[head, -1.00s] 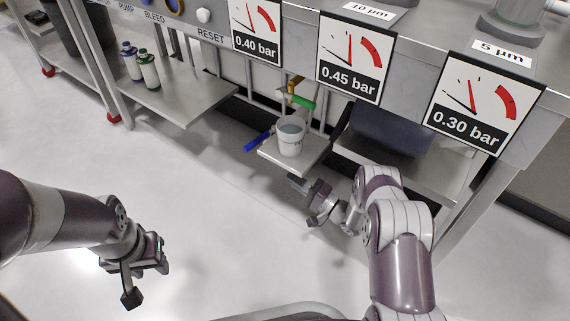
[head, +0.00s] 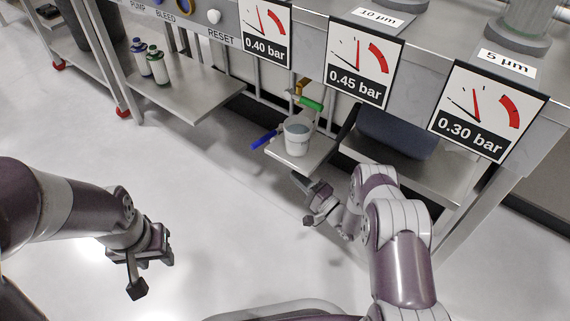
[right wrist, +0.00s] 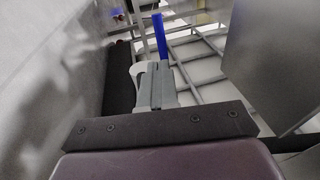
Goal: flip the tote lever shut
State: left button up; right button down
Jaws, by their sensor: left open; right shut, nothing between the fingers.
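A blue lever handle (head: 264,139) sticks out left of a small shelf under the bench in the head view. A green lever handle (head: 312,104) is behind a white bucket (head: 297,135) on that shelf, by a brass fitting. I cannot tell which one is the tote lever. My right gripper (head: 301,181) is shut and empty, low in front of the shelf. In the right wrist view, its closed fingers (right wrist: 155,84) point toward the blue handle (right wrist: 160,36), which appears just past the tips; contact is unclear. My left gripper (head: 166,250) is open and empty over the floor.
A dark blue bin (head: 398,132) sits on a lower shelf to the right. Two bottles (head: 157,64) stand on a left shelf (head: 190,98). Gauge signs (head: 358,62) hang along the bench front. The floor in front is clear.

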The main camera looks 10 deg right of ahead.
jog(key=b, duration=0.8)
send_near(267, 137)
jog(key=w+a, duration=0.3)
jog(key=a, duration=0.2)
jog(key=shift+w+a+r, duration=0.15)
jog(key=shift+w+a, duration=0.05)
jog(key=shift+w, duration=0.3)
